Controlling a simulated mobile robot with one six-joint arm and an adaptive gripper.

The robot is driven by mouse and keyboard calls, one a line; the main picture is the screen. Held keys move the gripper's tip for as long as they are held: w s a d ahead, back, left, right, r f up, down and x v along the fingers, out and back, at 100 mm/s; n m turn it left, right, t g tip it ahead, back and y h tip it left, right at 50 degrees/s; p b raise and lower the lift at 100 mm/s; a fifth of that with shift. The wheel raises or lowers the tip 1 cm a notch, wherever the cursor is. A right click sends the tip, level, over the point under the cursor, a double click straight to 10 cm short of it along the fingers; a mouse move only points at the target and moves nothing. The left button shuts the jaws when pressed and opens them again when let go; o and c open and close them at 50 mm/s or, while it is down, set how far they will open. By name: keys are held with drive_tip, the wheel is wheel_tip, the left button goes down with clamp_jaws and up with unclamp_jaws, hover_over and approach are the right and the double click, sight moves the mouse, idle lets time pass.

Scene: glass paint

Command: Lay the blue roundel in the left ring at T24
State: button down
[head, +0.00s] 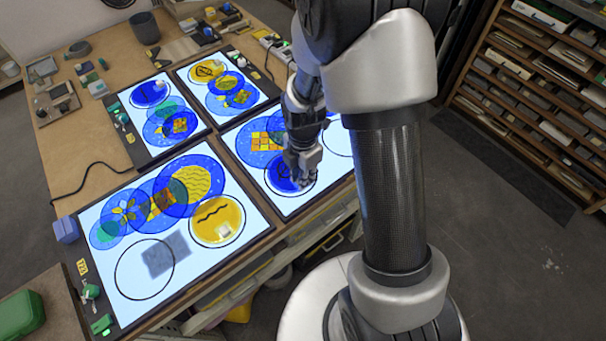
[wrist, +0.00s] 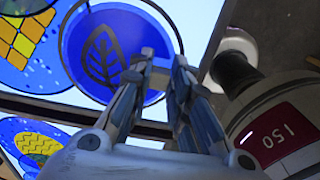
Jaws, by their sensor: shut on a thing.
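The blue roundel (head: 283,178) with a dark leaf drawing is at the front of the right-hand light panel (head: 231,138), over its left black ring. In the wrist view the roundel (wrist: 85,50) nearly fills this ring, whose dark line shows around its edge. My gripper (head: 303,178) reaches down over the roundel's right side. I cannot tell whether the roundel touches the panel. The panel's label is not visible.
Overlapping blue discs and a gold-patterned square (head: 266,141) lie behind the roundel. An empty ring (head: 352,150) is to its right, partly behind my arm. The near left panel (head: 230,258) holds a yellow roundel (head: 217,218) and an empty ring. Drawers stand below the bench's edge.

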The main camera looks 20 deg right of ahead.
drive_tip(key=c, duration=1.5)
unclamp_jaws()
drive_tip(key=shift+r, duration=0.1)
drive_tip(key=s+a+r+m+t+p, duration=0.1)
drive_tip(key=s+r+m+p, duration=0.3)
drive_tip(key=r, duration=0.8)
drive_tip(key=s+r+m+t, duration=0.1)
drive_tip(key=s+r+m, duration=0.35)
drive_tip(key=r, duration=0.85)
drive_tip(key=s+r+m+t, duration=0.1)
drive_tip(key=s+m, duration=0.2)
drive_tip(key=m, duration=0.1)
drive_tip(key=s+r+m, duration=0.2)
drive_tip(key=m, duration=0.2)
drive_tip(key=s+a+r+m+t, duration=0.1)
drive_tip(key=s+r+m, duration=0.1)
drive_tip(key=m, duration=0.3)
drive_tip(key=shift+s+r+t, duration=0.2)
drive_tip(key=shift+s+t, duration=0.1)
drive_tip(key=shift+s, duration=0.55)
